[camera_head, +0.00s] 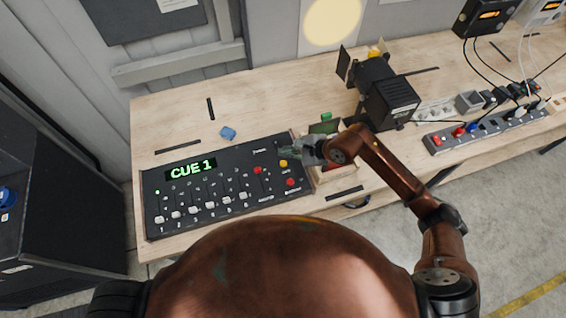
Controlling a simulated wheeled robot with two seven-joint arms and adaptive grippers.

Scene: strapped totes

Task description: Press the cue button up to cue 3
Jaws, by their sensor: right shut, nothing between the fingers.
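The black control console (160,222) lies on the wooden workbench, and its display (191,169) reads "CUE 1" in green. Its right part carries a yellow button (283,163), a red button (291,182) and another red button (257,170). I cannot tell from labels which is the cue button; the print is too small. My right gripper (290,150) is shut and empty over the console's upper right corner, just beyond the yellow button. I cannot tell whether it touches the console. My left gripper is out of view.
A black stage lamp (390,97) stands right of the console, near a power strip (485,130) with plugs and cables. A small blue object (228,133) lies behind the console. The bench (170,115) is mostly clear at the back left.

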